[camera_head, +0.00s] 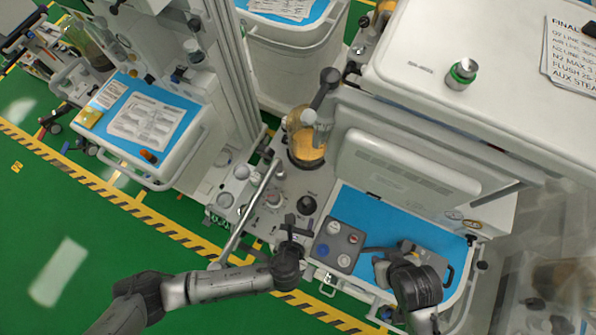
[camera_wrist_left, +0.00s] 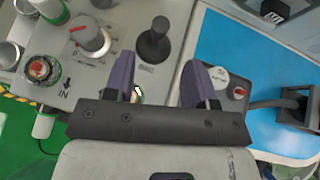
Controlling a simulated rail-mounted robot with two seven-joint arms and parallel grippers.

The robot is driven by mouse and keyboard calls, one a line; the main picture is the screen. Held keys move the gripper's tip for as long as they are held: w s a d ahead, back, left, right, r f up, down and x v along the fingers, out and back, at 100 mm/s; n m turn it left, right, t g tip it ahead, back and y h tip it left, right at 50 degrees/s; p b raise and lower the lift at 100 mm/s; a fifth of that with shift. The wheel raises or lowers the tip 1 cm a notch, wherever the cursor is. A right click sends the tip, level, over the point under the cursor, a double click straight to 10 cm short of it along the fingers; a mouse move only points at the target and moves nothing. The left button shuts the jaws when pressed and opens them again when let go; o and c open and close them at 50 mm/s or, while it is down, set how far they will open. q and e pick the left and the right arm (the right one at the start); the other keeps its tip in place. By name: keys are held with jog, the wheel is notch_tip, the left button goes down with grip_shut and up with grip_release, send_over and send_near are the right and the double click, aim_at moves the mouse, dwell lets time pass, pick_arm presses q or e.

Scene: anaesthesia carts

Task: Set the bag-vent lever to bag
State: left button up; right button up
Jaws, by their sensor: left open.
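A black ball-topped lever (camera_head: 306,204), which looks like the bag-vent lever, stands on the grey control panel; it also shows in the left wrist view (camera_wrist_left: 155,42). Its label is too small to read, so I cannot tell its setting. My left gripper (camera_head: 293,226) is over the panel just below the lever in the head view. In the left wrist view its two purple-grey fingers (camera_wrist_left: 160,75) are apart, with the lever beyond and between their tips, apparently untouched. My right arm (camera_head: 415,282) hangs over the blue mat; its fingers are not clear.
A grey dial with a red mark (camera_wrist_left: 90,38) and a green-ringed red knob (camera_wrist_left: 42,70) sit left of the lever. A grey block with round knobs (camera_head: 338,245) stands close on the right, beside the blue mat (camera_head: 365,212). An amber-filled canister (camera_head: 307,152) stands behind.

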pick_arm(q)
jog(key=shift+v, duration=1.3)
jog(key=shift+c, duration=0.4)
